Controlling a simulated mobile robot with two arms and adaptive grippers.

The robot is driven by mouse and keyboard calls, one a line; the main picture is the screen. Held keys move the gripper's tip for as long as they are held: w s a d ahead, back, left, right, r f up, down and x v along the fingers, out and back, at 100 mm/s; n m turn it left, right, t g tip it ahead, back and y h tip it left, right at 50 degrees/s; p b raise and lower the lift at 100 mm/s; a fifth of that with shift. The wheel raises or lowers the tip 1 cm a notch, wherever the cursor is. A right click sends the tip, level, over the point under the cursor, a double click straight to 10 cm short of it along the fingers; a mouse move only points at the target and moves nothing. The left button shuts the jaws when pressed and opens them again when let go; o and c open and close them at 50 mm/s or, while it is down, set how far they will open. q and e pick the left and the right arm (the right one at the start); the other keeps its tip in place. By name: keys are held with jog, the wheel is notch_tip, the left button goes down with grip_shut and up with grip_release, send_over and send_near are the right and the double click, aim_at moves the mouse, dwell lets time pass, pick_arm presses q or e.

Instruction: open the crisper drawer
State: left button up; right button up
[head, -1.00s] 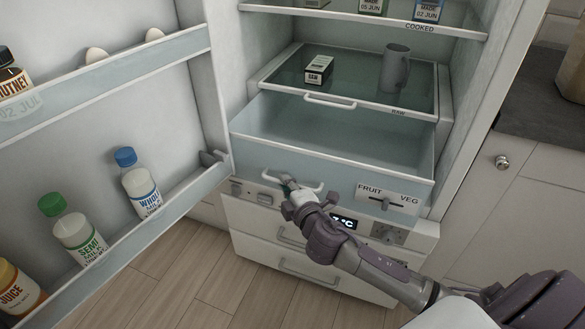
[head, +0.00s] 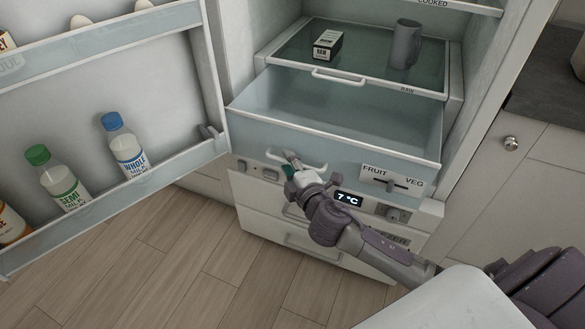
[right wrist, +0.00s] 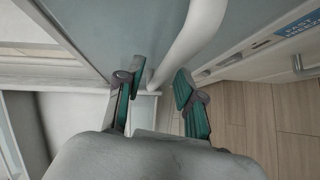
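The crisper drawer (head: 345,150) is pulled out from the fridge, and its pale blue inside looks empty. Its front carries a white bar handle (head: 312,164) and a FRUIT/VEG slider (head: 390,184). My right gripper (head: 289,164) is at the left part of the handle. In the right wrist view the white handle (right wrist: 192,38) runs down toward the space between the fingertips (right wrist: 161,84). The fingers are spread, with visible gaps beside the bar, so they look open around it rather than clamped. My left gripper is not in view.
The fridge door (head: 150,187) stands open at the left with bottles in its rack. A shelf (head: 375,85) above the drawer holds a small box (head: 327,45) and a grey mug (head: 405,45). Freezer drawers (head: 290,235) lie below. Open wooden floor (head: 150,265) is in front.

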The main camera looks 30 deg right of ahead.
jog(key=s+r, duration=0.1)
jog(key=s, duration=1)
jog(key=shift+s+a+r, duration=0.3)
jog(key=shift+s+a, duration=0.1)
jog(key=shift+a, duration=0.05)
